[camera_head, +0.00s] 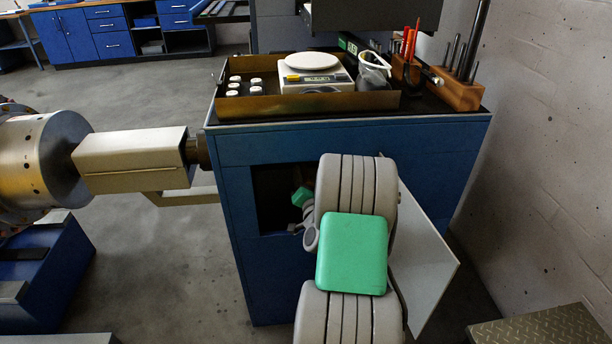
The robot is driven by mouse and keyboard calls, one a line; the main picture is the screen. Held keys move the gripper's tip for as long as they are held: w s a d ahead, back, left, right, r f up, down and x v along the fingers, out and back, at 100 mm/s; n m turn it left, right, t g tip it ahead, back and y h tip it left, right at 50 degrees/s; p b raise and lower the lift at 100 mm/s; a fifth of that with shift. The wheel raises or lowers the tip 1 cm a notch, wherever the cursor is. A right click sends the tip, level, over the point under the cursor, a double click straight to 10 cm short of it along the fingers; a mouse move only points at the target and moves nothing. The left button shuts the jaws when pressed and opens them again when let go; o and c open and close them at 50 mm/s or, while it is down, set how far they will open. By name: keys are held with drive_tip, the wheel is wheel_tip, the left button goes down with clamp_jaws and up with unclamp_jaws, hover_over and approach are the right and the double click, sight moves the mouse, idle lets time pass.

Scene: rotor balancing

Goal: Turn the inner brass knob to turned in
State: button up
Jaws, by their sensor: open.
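The inner brass knob is not visible in the head view. A dark opening (268,205) shows in the front of the blue cabinet (262,285). My grey arm with its green pad rises in front of the cabinet and covers the right part of this opening. A small green and grey part of my arm shows at the opening. My gripper's fingers cannot be made out; they are hidden behind the arm or in the dark. What lies inside the opening is too dark to tell.
A pale panel (425,262) stands out from the cabinet front, right of my arm. On top are a brass-coloured tray (255,106), a scale (315,75) and a wooden tool block (455,90). A large metal machine (45,160) stands left. Floor between is clear.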

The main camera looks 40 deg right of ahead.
drive_tip(key=shift+c, duration=0.2)
clamp_jaws()
idle(0.4)
